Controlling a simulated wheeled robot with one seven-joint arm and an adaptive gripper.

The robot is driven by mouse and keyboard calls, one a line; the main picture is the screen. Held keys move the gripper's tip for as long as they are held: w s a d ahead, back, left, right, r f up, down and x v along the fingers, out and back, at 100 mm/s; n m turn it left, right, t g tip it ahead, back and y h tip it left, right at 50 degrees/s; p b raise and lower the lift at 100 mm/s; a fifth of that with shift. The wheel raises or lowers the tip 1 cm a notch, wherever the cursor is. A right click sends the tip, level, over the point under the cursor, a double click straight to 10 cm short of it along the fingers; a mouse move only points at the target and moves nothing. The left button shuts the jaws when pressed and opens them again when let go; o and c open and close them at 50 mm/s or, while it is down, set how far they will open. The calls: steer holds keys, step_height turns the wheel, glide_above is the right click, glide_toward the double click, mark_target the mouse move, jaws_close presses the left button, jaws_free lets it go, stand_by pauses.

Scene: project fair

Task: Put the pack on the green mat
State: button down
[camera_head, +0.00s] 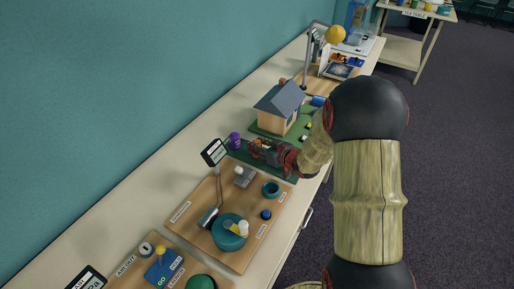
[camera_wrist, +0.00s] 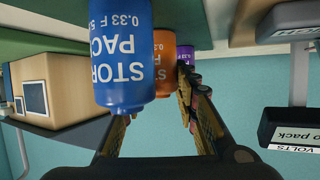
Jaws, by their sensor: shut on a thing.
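My gripper (camera_head: 260,151) is at the dark green mat (camera_head: 287,173) on the long table. In the inverted wrist view, its fingers (camera_wrist: 164,105) close on an orange pack (camera_wrist: 166,62), also just visible in the head view (camera_head: 265,145). A larger-looking blue pack (camera_wrist: 123,55) stands nearer the wrist camera and covers part of the orange pack and one finger. A purple pack (camera_head: 234,141) stands at the mat's wall end and shows behind the orange one in the wrist view (camera_wrist: 184,62). Whether the orange pack touches the mat is hidden.
A model house (camera_head: 280,105) on a green base stands just beyond the mat. A wooden board (camera_head: 190,214) with a teal bowl, small devices and a display on a post (camera_head: 214,152) lies on the near side. The teal wall borders the table's left edge.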

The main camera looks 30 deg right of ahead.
steer(key=shift+r, duration=0.1)
steer(key=shift+f, duration=0.2)
steer(key=c, duration=1.4)
jaws_free()
